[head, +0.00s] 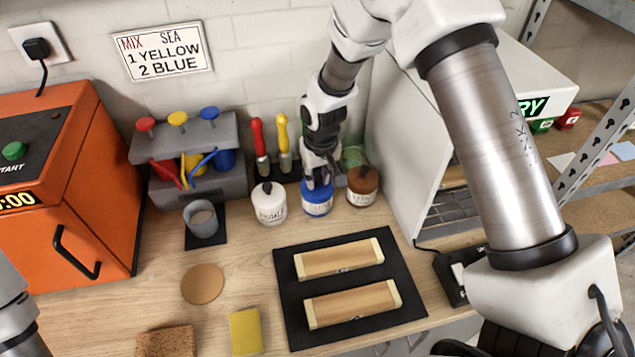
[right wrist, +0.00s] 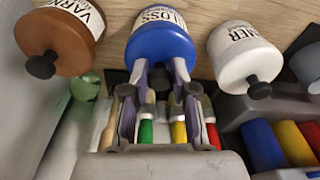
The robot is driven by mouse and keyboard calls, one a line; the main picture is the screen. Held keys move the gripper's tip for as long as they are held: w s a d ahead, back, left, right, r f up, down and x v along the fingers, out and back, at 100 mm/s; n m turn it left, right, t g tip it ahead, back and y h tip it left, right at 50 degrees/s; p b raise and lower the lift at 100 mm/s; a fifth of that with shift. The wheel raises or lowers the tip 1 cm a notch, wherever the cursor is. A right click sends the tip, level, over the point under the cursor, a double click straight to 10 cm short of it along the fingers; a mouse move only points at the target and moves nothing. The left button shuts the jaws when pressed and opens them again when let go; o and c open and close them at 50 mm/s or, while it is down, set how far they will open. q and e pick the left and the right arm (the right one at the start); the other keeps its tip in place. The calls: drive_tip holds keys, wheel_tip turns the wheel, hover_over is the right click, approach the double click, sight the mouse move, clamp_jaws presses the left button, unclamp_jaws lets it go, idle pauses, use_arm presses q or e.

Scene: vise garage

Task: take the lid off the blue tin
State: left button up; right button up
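The blue tin (head: 318,205) stands on the workbench between a white tin and a brown tin. It also shows in the right wrist view (right wrist: 160,45), with its GLOSS label on the side. Its lid has a dark knob (right wrist: 160,79), partly hidden by the fingers. My right gripper (head: 318,180) points down at the tin from above. In the right wrist view its two fingertips (right wrist: 160,72) sit close on both sides of the knob and look shut on it. The lid looks seated on the tin. My left gripper is out of view.
The white tin (head: 269,207) and the brown tin (head: 362,188) stand close on either side. A grey cup (head: 201,222) is left. A black mat (head: 290,290) with two wooden pieces lies in front. A white cabinet (head: 405,140) stands right.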

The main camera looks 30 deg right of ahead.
sight(318, 178)
clamp_jaws()
drive_tip(key=shift+w+r+b, duration=0.35)
drive_tip(key=shift+r+b, duration=0.15)
drive_tip(key=shift+r, duration=0.1)
drive_tip(key=shift+s+r+b, duration=0.55)
drive_tip(key=shift+s+r, duration=0.05)
drive_tip(key=shift+r, duration=0.35)
drive_tip(key=s+r+b, duration=0.1)
drive_tip(key=s+b, duration=0.3)
drive_tip(key=s, duration=1.1)
drive_tip(key=shift+a+r, duration=0.15)
drive_tip(key=shift+r, duration=0.2)
